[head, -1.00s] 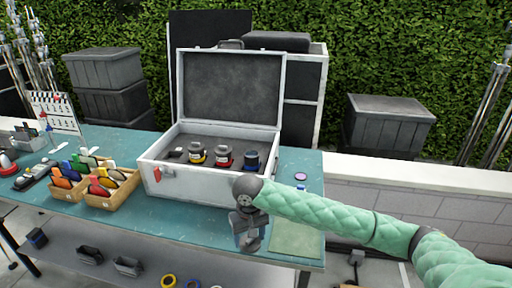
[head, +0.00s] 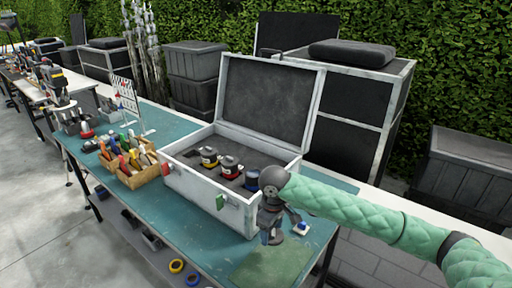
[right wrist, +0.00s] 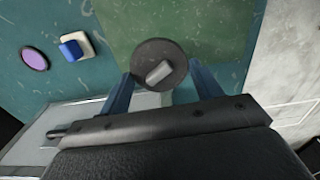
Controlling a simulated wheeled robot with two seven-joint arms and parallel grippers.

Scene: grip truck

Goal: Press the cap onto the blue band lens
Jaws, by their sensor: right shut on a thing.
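The blue band lens (head: 253,180) stands in the open case (head: 205,189), at the right end of a row with the red band lens (head: 230,168) and the yellow band lens (head: 208,156). My right gripper (head: 271,236) is outside the case, in front of its right corner, above the table. In the right wrist view its two blue fingers (right wrist: 161,84) are shut on a dark round cap (right wrist: 147,51) with a light grey bar on its face. The cap is apart from the lens. My left gripper is not in view.
A blue-and-white block (right wrist: 76,46) and a purple disc (right wrist: 34,59) lie on the teal table beside a green mat (head: 268,268). The case wall stands between my right gripper and the lenses. Wooden trays (head: 133,172) of coloured items stand left of the case.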

